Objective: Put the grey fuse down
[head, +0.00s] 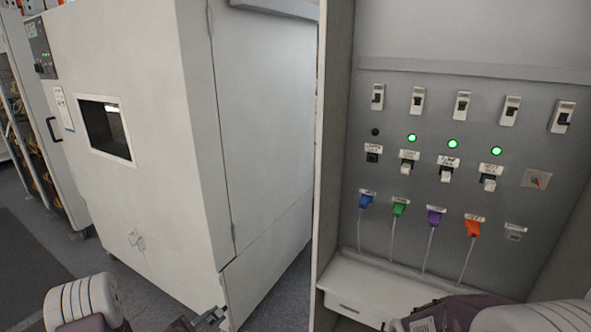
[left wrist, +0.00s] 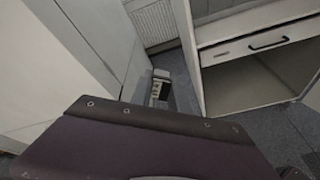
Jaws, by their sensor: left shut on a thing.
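My left gripper (head: 210,318) shows at the bottom edge of the head view, in front of the big white cabinet and left of the panel. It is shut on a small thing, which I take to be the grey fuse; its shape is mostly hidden. In the left wrist view the gripper tip (left wrist: 159,90) shows small beyond my dark wrist, over the floor. On the panel the leftmost fuse holder (head: 373,154) is black and empty under a dark lamp. Three holders to its right have pale fuses (head: 446,172) under green lamps. My right gripper is out of view.
A white ledge (head: 376,291) with a drawer runs below the panel; its visible left part is clear. Blue, green, purple and orange plugs (head: 472,228) hang cables above it. The white cabinet (head: 160,180) stands close on the left, with a floor gap between.

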